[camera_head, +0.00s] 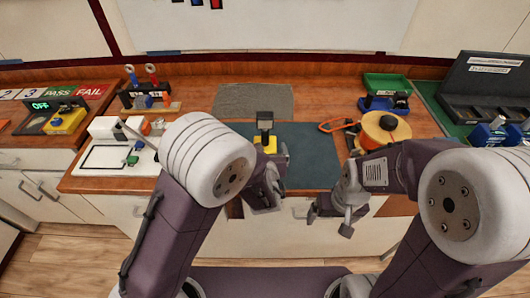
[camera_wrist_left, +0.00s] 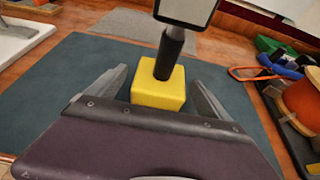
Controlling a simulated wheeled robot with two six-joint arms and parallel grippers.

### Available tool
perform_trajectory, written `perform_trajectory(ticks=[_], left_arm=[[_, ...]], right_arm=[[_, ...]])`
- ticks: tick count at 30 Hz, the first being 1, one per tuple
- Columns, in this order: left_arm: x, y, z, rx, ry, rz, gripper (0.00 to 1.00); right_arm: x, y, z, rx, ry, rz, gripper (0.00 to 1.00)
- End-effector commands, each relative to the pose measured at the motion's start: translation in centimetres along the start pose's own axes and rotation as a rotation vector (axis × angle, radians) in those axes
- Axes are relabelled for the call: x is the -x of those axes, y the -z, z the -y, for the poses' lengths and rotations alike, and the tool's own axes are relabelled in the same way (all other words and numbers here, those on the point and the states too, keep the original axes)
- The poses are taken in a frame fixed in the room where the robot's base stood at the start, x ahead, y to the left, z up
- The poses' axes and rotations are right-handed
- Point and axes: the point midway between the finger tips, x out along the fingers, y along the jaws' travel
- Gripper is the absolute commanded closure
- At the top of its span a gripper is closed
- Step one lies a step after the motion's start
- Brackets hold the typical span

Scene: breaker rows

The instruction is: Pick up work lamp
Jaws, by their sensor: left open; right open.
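The work lamp (camera_head: 265,124) stands upright on the dark blue-green mat (camera_head: 312,158), with a yellow block base, a black stem and a dark rectangular head. In the left wrist view the lamp's yellow base (camera_wrist_left: 158,88) shows between the open fingers of my left gripper (camera_wrist_left: 160,92), with the black stem rising above it. My left gripper (camera_head: 272,178) is open at the mat's front edge, close in front of the lamp. I cannot tell whether the fingers touch it. My right gripper (camera_head: 340,212) is open and empty, in front of the counter, to the right.
An orange cable reel (camera_head: 386,127) stands right of the mat, with green and blue bins (camera_head: 386,88) behind it. A grey mat (camera_head: 252,100) lies bare behind the lamp. A white board (camera_head: 105,160) with small parts is at the left. An open black case (camera_head: 490,85) is far right.

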Motion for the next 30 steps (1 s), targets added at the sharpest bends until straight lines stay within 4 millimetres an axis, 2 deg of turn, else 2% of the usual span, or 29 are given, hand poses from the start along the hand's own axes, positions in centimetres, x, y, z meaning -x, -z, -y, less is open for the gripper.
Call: perform_trajectory(ticks=[3, 8, 9, 18, 19, 26, 30], left_arm=[[-0.9, 0.0, 0.0, 0.000, 0.000, 0.000, 0.09], [-1.0, 0.0, 0.0, 0.001, 0.001, 0.000, 0.09], [-1.0, 0.0, 0.0, 0.001, 0.001, 0.000, 0.12], [-1.0, 0.0, 0.0, 0.001, 0.000, 0.000, 0.95], [-1.0, 0.0, 0.0, 0.001, 0.000, 0.000, 1.00], [-0.9, -0.2, 0.0, 0.002, 0.000, 0.003, 1.00], [-0.6, -1.1, 0.0, 0.005, 0.000, 0.005, 1.00]], right_arm=[[0.1, 0.0, 0.0, 0.000, 0.000, 0.000, 0.09], [0.0, 0.0, 0.0, 0.000, 0.000, 0.000, 0.09], [0.0, 0.0, 0.0, 0.000, 0.000, 0.000, 0.09], [0.0, 0.0, 0.0, 0.000, 0.000, 0.000, 0.09], [0.0, 0.0, 0.0, 0.000, 0.000, 0.000, 0.09], [0.1, 0.0, 0.0, 0.000, 0.000, 0.000, 0.09], [0.2, 0.0, 0.0, 0.000, 0.000, 0.000, 0.09]])
